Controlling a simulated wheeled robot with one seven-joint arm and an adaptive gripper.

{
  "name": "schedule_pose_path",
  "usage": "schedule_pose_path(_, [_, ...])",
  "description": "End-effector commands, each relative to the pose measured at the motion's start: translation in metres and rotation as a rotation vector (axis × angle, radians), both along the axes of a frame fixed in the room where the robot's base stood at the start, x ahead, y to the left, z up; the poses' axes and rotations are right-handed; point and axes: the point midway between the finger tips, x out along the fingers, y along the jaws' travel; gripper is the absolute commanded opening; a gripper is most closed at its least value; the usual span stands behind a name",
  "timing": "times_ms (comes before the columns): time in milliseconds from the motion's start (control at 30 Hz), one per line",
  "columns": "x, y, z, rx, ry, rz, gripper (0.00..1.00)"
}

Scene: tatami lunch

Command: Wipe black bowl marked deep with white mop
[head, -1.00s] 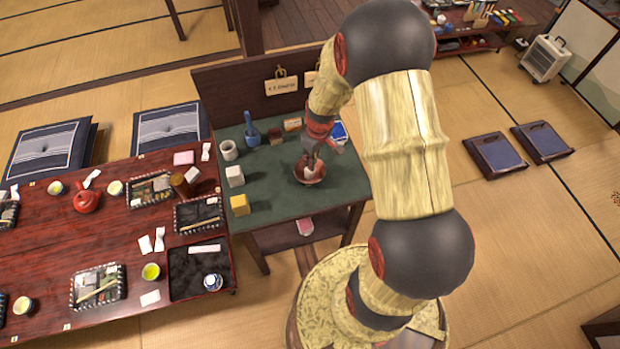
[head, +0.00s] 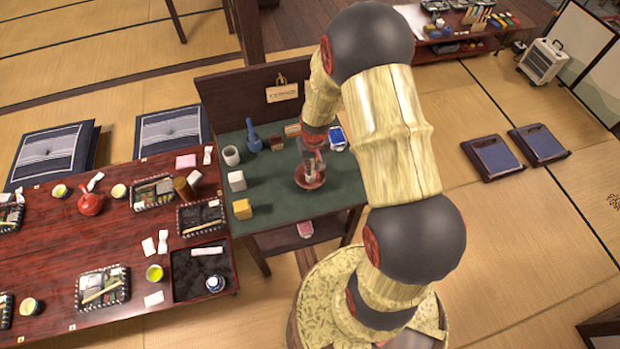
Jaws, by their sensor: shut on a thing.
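A dark reddish-brown bowl (head: 314,186) sits on the green-topped side table. No marking on it can be read, and I see no plainly black bowl. My gripper (head: 312,163) points down over this bowl. It is shut on a small whitish thing, likely the white mop (head: 309,173), whose lower end is within the bowl's outline. The gripper hides part of the bowl, and I cannot tell whether the mop touches the inside.
The green table (head: 275,205) also bears a blue bottle-like thing (head: 252,140), a pale cup (head: 231,155), a white block (head: 236,181), a yellow block (head: 242,209) and a blue-and-white box (head: 337,138). A low red table (head: 120,235) with trays stands left.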

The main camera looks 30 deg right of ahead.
Motion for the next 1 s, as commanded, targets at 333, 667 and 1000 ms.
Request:
schedule_pose_path(333, [0.0021,-0.0004,-0.0018,-0.002,-0.003,-0.305,0.0])
schedule_pose_path(667, [0.0027,-0.0006,-0.0022,0.0,-0.001,-0.597,0.0])
schedule_pose_path(1000, [0.0027,-0.0008,0.0008,-0.001,-0.001,-0.629,0.0])
